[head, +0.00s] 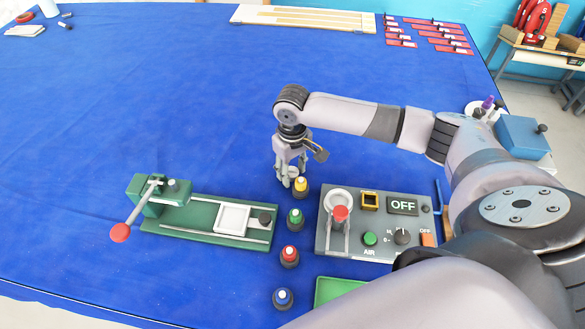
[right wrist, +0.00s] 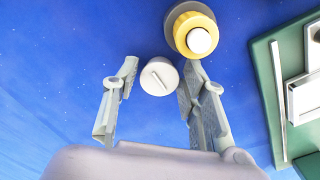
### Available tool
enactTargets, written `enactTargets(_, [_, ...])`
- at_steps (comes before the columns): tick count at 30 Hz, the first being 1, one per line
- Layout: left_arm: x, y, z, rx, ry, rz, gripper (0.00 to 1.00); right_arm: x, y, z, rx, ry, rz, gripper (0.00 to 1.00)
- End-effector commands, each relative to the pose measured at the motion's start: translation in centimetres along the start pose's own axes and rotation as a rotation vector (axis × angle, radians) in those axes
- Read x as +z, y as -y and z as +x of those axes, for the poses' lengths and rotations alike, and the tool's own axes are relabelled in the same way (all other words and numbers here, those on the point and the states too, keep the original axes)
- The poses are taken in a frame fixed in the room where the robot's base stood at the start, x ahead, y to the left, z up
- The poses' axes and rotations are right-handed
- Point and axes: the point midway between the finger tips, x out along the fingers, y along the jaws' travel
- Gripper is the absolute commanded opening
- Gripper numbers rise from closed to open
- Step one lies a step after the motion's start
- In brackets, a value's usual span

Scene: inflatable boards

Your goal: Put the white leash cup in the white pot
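A small white round piece with a slot across its top, which looks like the white leash cup (right wrist: 159,77), shows in the right wrist view. It sits between the fingertips of my right gripper (right wrist: 158,82), with a visible gap on the left side. The fingers are apart. In the head view my right gripper (head: 290,177) points down at the blue table, just behind and left of the yellow pot (head: 301,188); its fingers largely hide the cup there. The yellow pot also shows close by in the right wrist view (right wrist: 195,30). I cannot make out a white pot. My left gripper is not in view.
Green (head: 295,219), red (head: 289,257) and blue (head: 283,299) pots line up toward the front. A green fixture (head: 180,220) with a red-knobbed lever stands left; a grey control panel (head: 375,248) stands right.

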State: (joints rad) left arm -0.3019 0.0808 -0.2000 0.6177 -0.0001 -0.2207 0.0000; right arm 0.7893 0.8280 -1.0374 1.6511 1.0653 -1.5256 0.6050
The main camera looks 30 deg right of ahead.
Motion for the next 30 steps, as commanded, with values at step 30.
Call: enactTargets(30, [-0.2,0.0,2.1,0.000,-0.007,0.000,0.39,-0.1,0.0,-9.8,0.000,-0.004,0.000,0.51])
